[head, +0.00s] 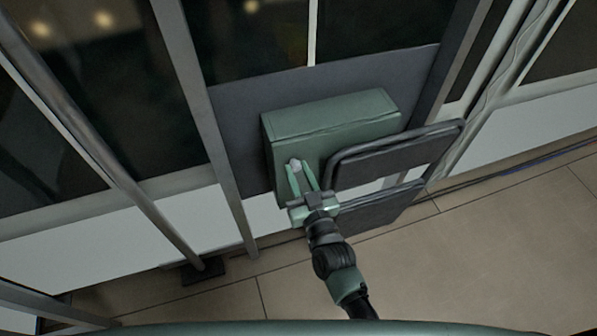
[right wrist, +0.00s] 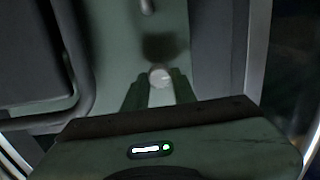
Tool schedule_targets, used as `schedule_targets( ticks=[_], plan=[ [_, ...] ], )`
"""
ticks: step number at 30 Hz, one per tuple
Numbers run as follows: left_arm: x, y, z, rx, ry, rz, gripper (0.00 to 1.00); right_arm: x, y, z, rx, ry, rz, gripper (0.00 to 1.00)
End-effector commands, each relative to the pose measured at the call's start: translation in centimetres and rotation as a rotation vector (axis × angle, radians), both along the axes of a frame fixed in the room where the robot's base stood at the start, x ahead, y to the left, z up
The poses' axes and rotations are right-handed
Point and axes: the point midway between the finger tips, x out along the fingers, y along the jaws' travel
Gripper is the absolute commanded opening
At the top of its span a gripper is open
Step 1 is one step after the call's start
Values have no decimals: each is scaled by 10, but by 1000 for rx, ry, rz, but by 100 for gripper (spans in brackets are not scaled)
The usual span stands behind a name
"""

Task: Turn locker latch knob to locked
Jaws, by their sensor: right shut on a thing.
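The green locker (head: 335,118) is fixed to a grey panel in the head view. Its pale latch knob (head: 295,165) sits on the front face, toward the left side. My right gripper (head: 301,172) reaches up from below and is shut on the knob. In the right wrist view, the round white knob (right wrist: 159,77) shows between the two green fingertips. The fingers hide its sides, and I cannot tell which way it is turned. My left gripper is in neither view.
A dark-framed folding panel or seat (head: 395,152) stands close to the right of my right gripper. A grey metal post (head: 207,120) rises left of the locker. Tiled floor (head: 480,240) is clear at the lower right.

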Motion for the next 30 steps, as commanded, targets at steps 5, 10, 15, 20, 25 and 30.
schedule_targets(
  ticks=[5, 10, 15, 20, 25, 30],
  plan=[
    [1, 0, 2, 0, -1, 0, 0, 0, 0, 0, 37, 12, 0, 0],
    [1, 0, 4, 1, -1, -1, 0, 0, 0, 0, 122, 41, 0, 0],
    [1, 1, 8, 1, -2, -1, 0, 0, -1, 0, 253, 83, 0, 0],
    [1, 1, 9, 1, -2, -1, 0, 0, -1, 0, 398, 129, 1, 0],
    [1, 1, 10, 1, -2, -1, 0, 1, -2, 0, 552, 179, 1, 0],
    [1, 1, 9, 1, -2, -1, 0, 1, -2, -1, 706, 229, 1, 0]
  ],
)
